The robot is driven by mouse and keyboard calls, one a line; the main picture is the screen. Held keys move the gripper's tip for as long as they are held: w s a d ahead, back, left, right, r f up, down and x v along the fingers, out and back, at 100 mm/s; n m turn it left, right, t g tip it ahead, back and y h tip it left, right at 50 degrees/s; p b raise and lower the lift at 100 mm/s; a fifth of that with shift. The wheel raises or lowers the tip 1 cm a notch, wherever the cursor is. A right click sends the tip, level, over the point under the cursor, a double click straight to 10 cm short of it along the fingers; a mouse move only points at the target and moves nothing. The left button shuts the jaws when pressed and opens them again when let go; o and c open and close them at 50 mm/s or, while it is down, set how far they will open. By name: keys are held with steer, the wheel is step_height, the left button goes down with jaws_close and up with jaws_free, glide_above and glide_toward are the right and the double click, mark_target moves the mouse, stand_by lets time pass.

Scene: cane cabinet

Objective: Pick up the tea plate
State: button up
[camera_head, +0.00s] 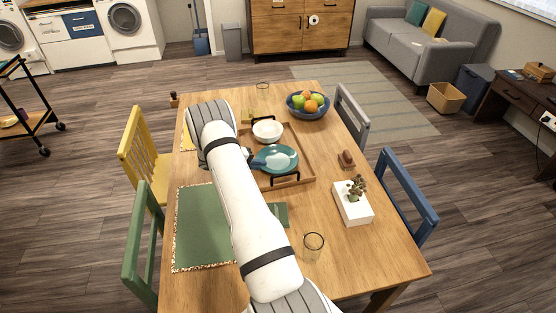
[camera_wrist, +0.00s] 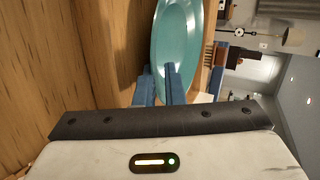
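The tea plate (camera_head: 276,159) is a round teal plate at the near end of the wooden tray on the table. In the wrist view the plate (camera_wrist: 178,38) appears edge-tilted as a tall ellipse. My gripper (camera_head: 258,161) is at the plate's left rim. Its two blue fingertips (camera_wrist: 160,82) are close together, one on each side of the rim, and look shut on it. Whether the plate touches the tray or is slightly raised cannot be told. My arm hides part of the table left of the plate.
The wooden tray (camera_head: 307,178) has black handles and holds a white bowl (camera_head: 268,131) behind the plate. A fruit bowl (camera_head: 307,106) stands farther back. A white planter (camera_head: 352,202) and a glass (camera_head: 313,246) stand nearer. A green placemat (camera_head: 200,228) lies left. Chairs flank the table.

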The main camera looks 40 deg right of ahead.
jaws_close()
steer(key=shift+r, duration=0.1)
